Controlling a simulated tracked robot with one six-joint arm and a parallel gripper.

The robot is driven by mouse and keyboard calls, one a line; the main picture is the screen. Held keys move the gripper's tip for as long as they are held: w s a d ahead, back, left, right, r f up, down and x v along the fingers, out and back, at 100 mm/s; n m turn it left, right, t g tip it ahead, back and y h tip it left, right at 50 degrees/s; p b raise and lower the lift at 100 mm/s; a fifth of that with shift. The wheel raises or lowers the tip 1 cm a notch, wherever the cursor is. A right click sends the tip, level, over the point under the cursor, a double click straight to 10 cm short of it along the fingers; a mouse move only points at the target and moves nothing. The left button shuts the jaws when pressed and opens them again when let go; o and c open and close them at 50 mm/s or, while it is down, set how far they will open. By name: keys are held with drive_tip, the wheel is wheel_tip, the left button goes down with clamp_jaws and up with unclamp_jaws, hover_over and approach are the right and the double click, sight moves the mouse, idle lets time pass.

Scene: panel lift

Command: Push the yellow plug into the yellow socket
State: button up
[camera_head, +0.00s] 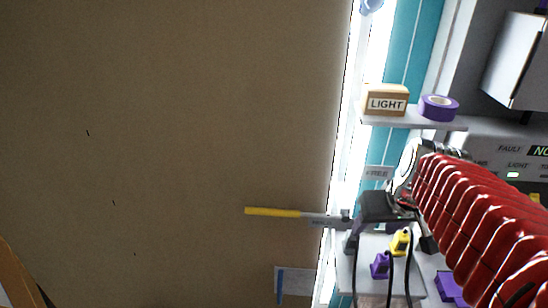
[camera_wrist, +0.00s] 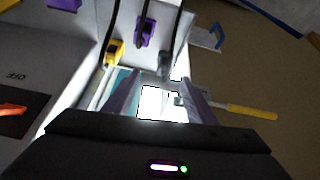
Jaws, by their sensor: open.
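The yellow plug (camera_head: 400,242) is on a pale panel at the lower right in the head view, with a dark cable at it. In the wrist view the yellow plug (camera_wrist: 114,52) is at the upper left, beyond my left finger. My gripper (camera_head: 389,238) is at this panel in the head view. In the wrist view my gripper (camera_wrist: 160,97) has its fingers spread, with nothing between them but a bright background. I cannot make out the yellow socket in either view.
A purple plug (camera_head: 380,265) with a cable is beside the yellow one. A yellow-handled lever (camera_head: 272,212) sticks out left of the panel. A shelf (camera_head: 414,122) above holds a LIGHT box (camera_head: 386,100) and purple tape (camera_head: 438,107). A broad brown surface (camera_head: 170,130) fills the left.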

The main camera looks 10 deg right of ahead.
drive_tip(key=s+a+n, duration=0.1)
drive_tip(key=s+a, duration=0.2)
drive_tip(key=a, duration=0.4)
drive_tip(key=s+a+n+y, duration=0.1)
drive_tip(key=s+a, duration=0.2)
drive_tip(key=a, duration=0.4)
drive_tip(key=shift+s+a+r+t, duration=0.2)
drive_tip(key=shift+s+t, duration=0.1)
drive_tip(key=shift+t, duration=0.1)
drive_tip(key=shift+c, duration=1)
